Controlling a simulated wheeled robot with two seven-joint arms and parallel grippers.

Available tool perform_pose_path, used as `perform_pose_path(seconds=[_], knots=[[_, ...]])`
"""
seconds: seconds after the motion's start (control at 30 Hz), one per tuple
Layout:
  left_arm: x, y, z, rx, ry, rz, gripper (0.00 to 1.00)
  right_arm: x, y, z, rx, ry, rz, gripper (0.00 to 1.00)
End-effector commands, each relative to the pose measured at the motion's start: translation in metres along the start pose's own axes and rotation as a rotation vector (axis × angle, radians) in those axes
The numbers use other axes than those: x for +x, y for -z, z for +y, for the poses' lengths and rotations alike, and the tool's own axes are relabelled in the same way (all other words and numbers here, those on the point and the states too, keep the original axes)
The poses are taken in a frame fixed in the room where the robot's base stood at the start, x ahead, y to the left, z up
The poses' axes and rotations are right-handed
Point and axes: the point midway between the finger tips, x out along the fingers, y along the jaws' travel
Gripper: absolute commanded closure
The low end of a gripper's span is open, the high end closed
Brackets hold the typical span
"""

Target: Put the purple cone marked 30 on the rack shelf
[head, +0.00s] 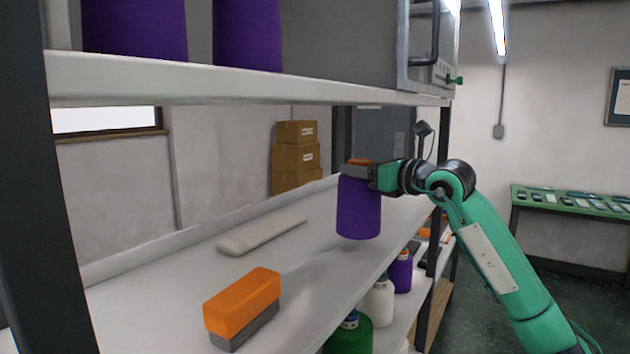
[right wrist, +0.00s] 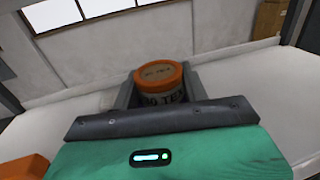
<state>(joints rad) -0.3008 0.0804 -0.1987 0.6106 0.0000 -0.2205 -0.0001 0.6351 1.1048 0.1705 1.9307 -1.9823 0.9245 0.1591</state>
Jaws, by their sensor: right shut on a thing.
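A purple cone (head: 358,208) with an orange top hangs upright in my right gripper (head: 357,171). The gripper is shut on its top end, over the right part of the rack shelf (head: 200,262). I cannot tell for sure whether its base touches the shelf. In the right wrist view, the cone's orange-rimmed top (right wrist: 160,78) sits between the fingers (right wrist: 160,98). The band below has dark print that seems to read 30 TEX, partly hidden by the gripper. My left gripper is not in view.
An orange and grey block (head: 242,305) and a flat pale bar (head: 262,236) lie on the same shelf. Purple cones (head: 247,35) stand on the upper shelf. A lower level holds green, white (head: 378,302) and purple cones. Bare shelf surrounds the held cone.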

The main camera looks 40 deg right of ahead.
Motion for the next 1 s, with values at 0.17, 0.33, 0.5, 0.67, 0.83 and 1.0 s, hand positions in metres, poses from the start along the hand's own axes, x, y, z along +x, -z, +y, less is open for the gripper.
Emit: perform_pose_path(seconds=[0.17,0.33,0.5,0.67,0.83,1.0], knots=[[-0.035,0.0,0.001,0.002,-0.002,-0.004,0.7,0.047,-0.01,0.001,0.005,-0.003,-0.003,1.0],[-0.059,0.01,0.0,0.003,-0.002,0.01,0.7,0.092,-0.009,0.001,0.004,-0.002,-0.003,1.0],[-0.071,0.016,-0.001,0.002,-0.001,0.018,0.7,0.121,-0.005,0.001,0.002,-0.002,-0.002,1.0],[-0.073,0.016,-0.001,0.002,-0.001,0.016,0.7,0.13,0.0,0.0,-0.001,-0.001,-0.001,1.0],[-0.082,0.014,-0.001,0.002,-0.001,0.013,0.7,0.129,0.016,0.0,0.0,0.0,0.003,1.0],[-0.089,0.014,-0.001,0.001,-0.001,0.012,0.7,0.129,0.03,0.0,0.0,0.0,0.0,1.0]])
